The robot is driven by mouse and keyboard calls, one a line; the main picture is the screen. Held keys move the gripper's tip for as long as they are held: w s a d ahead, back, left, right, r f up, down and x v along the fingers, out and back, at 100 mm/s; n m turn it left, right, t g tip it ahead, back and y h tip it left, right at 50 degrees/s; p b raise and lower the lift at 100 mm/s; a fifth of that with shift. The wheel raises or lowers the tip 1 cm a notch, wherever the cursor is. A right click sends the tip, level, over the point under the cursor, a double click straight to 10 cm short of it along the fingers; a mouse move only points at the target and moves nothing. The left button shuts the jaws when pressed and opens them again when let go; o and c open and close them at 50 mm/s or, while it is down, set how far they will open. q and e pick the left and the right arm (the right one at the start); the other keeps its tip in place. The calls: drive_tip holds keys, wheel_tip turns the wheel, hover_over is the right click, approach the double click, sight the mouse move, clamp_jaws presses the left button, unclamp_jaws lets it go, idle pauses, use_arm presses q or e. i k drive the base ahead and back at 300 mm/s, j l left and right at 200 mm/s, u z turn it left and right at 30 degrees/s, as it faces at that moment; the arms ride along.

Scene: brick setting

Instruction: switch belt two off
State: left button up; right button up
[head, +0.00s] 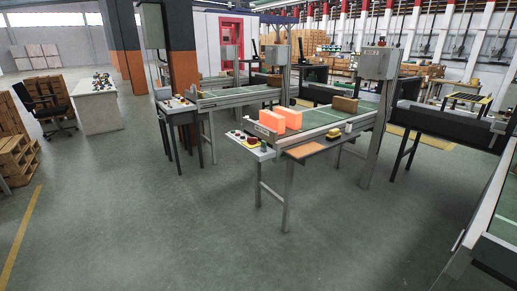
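A conveyor with a green belt (322,118) stands in the middle of the head view, with two bright orange blocks (280,119) and a brown box (344,104) on it. A white control panel (250,146) with small buttons and a yellow-and-red switch sits at its near left end. A second green-belt conveyor (232,96) stands behind it to the left, with its own control panel (177,103) at its left end. I cannot read a number that tells which is belt two, nor whether either belt runs. Neither of my grippers is in view.
Open grey floor (150,220) lies in front of both conveyors. Another green-topped conveyor (503,215) cuts in at the right edge. Wooden pallets (16,160), an office chair (48,112) and a white desk (97,108) stand at the left. Metal legs support the conveyors.

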sight(251, 141)
drive_tip(key=i+l+u, duration=0.1)
drive_tip(key=i+l, duration=0.3)
drive_tip(key=i, duration=0.15)
drive_tip(key=i+z, duration=0.4)
drive_tip(key=i, duration=0.35)
drive_tip(key=i+j+z, duration=0.2)
drive_tip(key=i+z, duration=0.15)
drive_tip(key=i, duration=0.45)
